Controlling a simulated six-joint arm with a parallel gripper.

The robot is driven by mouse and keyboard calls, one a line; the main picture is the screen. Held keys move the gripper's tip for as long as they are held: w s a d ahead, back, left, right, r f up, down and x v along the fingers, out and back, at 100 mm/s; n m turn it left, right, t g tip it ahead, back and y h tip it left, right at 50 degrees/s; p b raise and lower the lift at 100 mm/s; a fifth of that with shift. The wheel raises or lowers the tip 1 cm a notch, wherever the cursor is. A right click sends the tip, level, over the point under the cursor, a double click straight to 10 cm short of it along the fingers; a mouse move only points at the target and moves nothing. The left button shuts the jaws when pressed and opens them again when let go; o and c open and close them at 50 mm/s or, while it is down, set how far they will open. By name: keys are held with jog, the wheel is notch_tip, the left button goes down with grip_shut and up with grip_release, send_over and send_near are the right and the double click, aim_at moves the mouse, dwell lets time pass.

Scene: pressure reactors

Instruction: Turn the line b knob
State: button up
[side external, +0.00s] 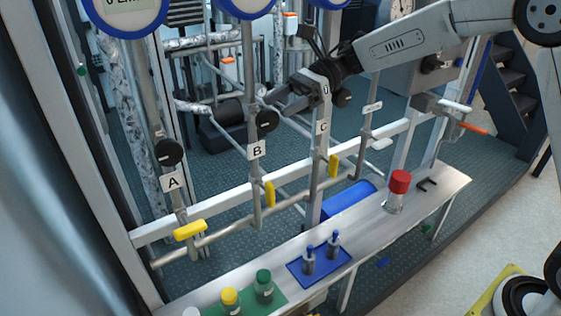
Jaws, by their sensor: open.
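The line B knob (267,121) is a round black knob on the vertical pipe, just above the white label B (256,149). My gripper (276,103) reaches in from the upper right. Its jaws are open, and the fingertips point left at the knob's upper right edge. They are very close to the knob, but I cannot tell whether they touch it. The knob's face is mostly visible and the jaws are not closed on it.
A similar black knob (169,152) sits above label A, and another (343,98) is on line C, close to my gripper. Yellow handles (269,195) hang lower on the lines. The bench (220,277) in front holds bottles, a blue tray and a red-capped vessel (398,190).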

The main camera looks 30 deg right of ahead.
jog(key=v, duration=0.3)
dwell(0.4)
